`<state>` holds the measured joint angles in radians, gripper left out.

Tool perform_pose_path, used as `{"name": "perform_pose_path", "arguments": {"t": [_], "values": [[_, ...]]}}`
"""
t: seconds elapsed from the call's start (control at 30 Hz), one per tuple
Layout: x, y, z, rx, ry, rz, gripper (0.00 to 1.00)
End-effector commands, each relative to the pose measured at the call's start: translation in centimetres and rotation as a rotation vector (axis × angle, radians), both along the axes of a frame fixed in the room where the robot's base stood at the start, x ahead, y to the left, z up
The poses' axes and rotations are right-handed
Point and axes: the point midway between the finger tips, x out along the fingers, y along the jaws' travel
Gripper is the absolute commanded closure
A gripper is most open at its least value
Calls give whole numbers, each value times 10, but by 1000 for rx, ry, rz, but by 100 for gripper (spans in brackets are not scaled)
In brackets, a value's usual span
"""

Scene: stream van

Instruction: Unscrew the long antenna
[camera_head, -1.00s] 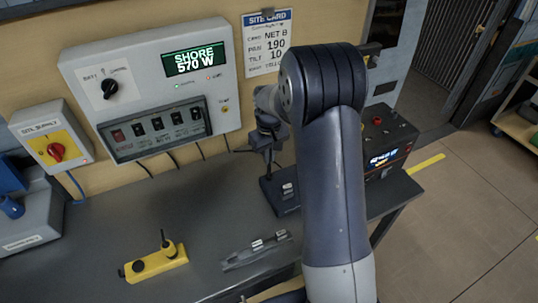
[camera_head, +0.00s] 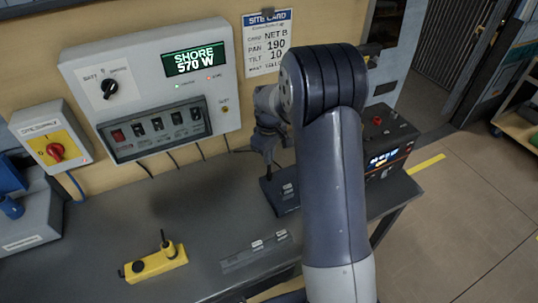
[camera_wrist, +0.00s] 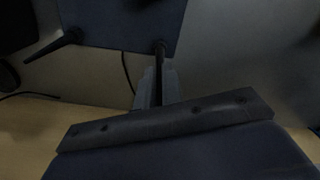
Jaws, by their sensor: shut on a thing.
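A dark antenna (camera_wrist: 160,52) stands on a dark blue box (camera_wrist: 120,22) at the top of the wrist view. My gripper (camera_wrist: 158,84) is shut on this antenna, its pale fingers on either side. A second dark antenna (camera_wrist: 62,43) sticks out from the box's left corner, apart from the fingers. In the head view, the dark box (camera_head: 288,205) lies on the bench, and my gripper (camera_head: 268,142) is above its left end, partly hidden by my arm. I cannot compare the antennas' full lengths.
A yellow device (camera_head: 157,263) and a grey holder (camera_head: 253,256) lie on the bench (camera_head: 110,220). A dark unit with a lit display (camera_head: 383,155) stands right of my arm. A grey power panel (camera_head: 150,85) is on the wall behind. The left bench middle is clear.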

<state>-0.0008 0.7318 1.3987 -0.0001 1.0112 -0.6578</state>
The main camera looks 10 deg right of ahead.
Motion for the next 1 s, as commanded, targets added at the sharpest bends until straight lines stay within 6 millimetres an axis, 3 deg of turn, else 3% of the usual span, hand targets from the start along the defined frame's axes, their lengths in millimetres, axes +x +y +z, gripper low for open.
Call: {"name": "perform_pose_path", "arguments": {"t": [0.4, 0.67, 0.7, 0.9, 1.0], "values": [[0, 0, 0, 0, 0, 327, 100], [0, 0, 0, 0, 0, 347, 100], [0, 0, 0, 0, 0, 347, 91], [0, 0, 0, 0, 0, 346, 74], [0, 0, 0, 0, 0, 345, 74]]}}
